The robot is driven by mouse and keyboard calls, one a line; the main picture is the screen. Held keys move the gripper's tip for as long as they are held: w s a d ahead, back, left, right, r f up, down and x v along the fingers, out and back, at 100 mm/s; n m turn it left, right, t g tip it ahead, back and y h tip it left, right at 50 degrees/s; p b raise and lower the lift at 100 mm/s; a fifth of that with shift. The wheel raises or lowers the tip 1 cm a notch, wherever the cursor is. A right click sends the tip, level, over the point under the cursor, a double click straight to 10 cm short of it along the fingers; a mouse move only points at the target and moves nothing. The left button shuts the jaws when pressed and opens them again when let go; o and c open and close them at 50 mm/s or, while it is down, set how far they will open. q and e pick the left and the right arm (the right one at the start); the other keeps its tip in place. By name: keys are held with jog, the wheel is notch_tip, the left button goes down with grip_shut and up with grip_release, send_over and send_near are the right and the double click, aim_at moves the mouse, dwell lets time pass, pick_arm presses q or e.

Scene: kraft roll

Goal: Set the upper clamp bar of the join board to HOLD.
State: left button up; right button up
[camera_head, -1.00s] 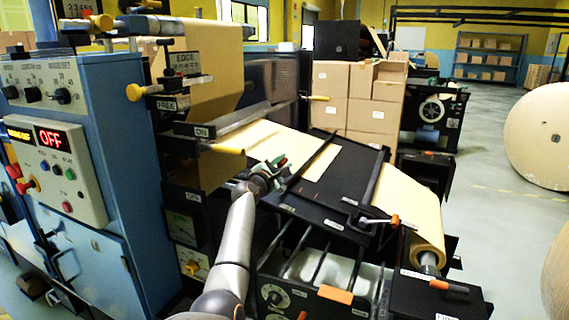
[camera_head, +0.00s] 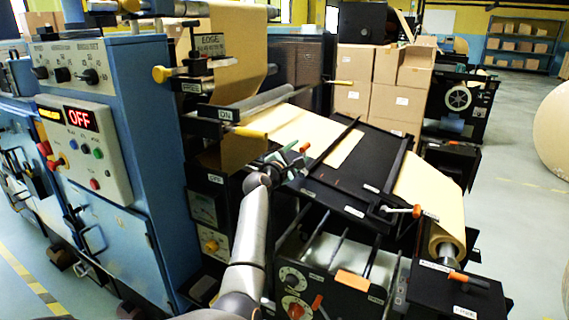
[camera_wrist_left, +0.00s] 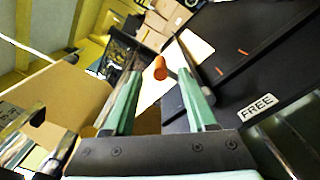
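The black join board (camera_head: 330,186) slopes between the blue machine and the kraft roll, with kraft paper across its upper part. The upper clamp bar (camera_head: 336,143) is a thin dark bar across the board. Its orange handle knob (camera_head: 305,147) is at the near end; the knob also shows in the left wrist view (camera_wrist_left: 160,67). A FREE label (camera_wrist_left: 257,107) is on the board's edge there. My left gripper (camera_head: 288,160), with green fingers, is open at the handle. In the wrist view the knob appears between its fingertips (camera_wrist_left: 158,75); contact cannot be told. My right gripper is not seen.
A lower lever with an orange tip (camera_head: 415,211) is near the kraft roll (camera_head: 445,225). A yellow-handled bar (camera_head: 250,132) lies above left of my gripper. The blue control cabinet (camera_head: 140,150) stands left. Stacked cartons (camera_head: 385,85) are behind.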

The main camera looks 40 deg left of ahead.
pick_arm(q)
jog(key=v, duration=0.9)
dwell(0.4)
jog(key=s+d+f+m+g+h, duration=0.1)
jog(key=s+d+f+m, duration=0.2)
jog(key=d+f+m, duration=0.35)
jog(key=s+d+f+m+g+h, duration=0.1)
jog(key=s+d+f+m+g, duration=0.2)
jog(key=f, duration=0.6)
jog(key=s+d+f+m+h, duration=0.1)
jog(key=s+d+f+m, duration=0.1)
jog(key=d+f+m, duration=0.5)
jog(key=s+d+f+m+g+h, duration=0.2)
jog(key=s+d+f+m, duration=0.5)
jog(key=s, duration=0.4)
jog(key=s+d+f+m+g+h, duration=0.1)
jog(key=s+d+f+m+g, duration=0.1)
jog(key=s+d+f+m, duration=0.5)
jog(key=s+d+f, duration=0.2)
jog(key=s, duration=0.2)
jog(key=shift+s+d+h, duration=0.25)
jog(key=shift+d+h, duration=0.05)
jog(key=shift+h, duration=0.1)
jog(key=shift+a, duration=0.1)
